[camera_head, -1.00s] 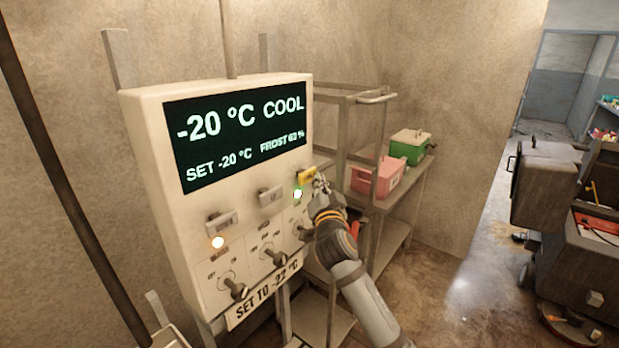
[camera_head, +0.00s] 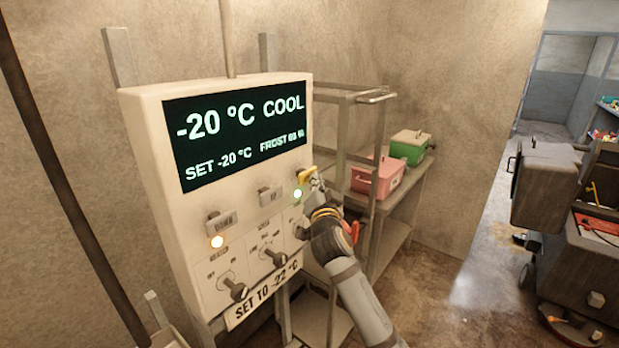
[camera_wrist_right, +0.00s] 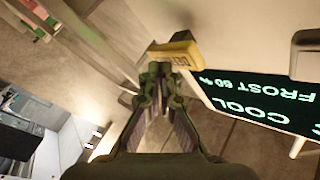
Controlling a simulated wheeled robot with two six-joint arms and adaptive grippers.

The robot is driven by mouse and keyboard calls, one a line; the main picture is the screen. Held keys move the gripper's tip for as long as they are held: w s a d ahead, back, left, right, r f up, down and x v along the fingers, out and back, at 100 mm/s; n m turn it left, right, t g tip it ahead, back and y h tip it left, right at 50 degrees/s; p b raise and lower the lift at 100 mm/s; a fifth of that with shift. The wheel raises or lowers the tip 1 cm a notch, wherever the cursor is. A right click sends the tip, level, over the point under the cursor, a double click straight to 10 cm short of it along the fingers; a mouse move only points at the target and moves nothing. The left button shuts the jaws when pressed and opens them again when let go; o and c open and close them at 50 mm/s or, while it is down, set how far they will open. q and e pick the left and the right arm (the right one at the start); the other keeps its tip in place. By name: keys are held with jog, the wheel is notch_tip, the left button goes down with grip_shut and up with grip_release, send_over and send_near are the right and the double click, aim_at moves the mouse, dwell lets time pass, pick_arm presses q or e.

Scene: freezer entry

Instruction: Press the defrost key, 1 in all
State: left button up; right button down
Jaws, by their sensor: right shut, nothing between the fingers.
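A white control panel (camera_head: 150,150) carries a dark display reading -20 °C, COOL, SET -20 °C and a frost percentage. Below the display is a row of three keys: a grey key (camera_head: 222,222) at left, a grey key (camera_head: 270,195) in the middle and a yellow key (camera_head: 307,174) at right. Their labels are too small to read surely. My right gripper (camera_head: 317,184) is shut and empty, its tips right at the yellow key. In the right wrist view the tips (camera_wrist_right: 160,72) lie against or just short of the yellow key (camera_wrist_right: 180,53); I cannot tell which. My left gripper is out of view.
Knobs (camera_head: 276,259) sit lower, above a SET TO -22 °C label (camera_head: 262,293). A metal rack with a pink box (camera_head: 377,180) and a green box (camera_head: 408,147) stands behind my right arm.

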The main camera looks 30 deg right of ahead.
jog(key=shift+w+a, duration=0.2)
jog(key=shift+w, duration=0.2)
dwell(0.4)
jog(key=shift+s, duration=0.1)
jog(key=shift+s+d+b, duration=0.4)
jog(key=shift+s+b, duration=0.05)
jog(key=shift+s, duration=0.3)
jog(key=shift+f, duration=0.1)
jog(key=shift+s+d+b, duration=0.25)
jog(key=shift+s+d, duration=0.05)
jog(key=shift+s, duration=0.45)
jog(key=shift+s+d+b, duration=0.3)
jog(key=shift+s+d, duration=0.05)
jog(key=shift+s, duration=0.45)
jog(key=shift+s+d+b, duration=0.25)
jog(key=shift+s+d, duration=0.05)
jog(key=shift+s, duration=0.45)
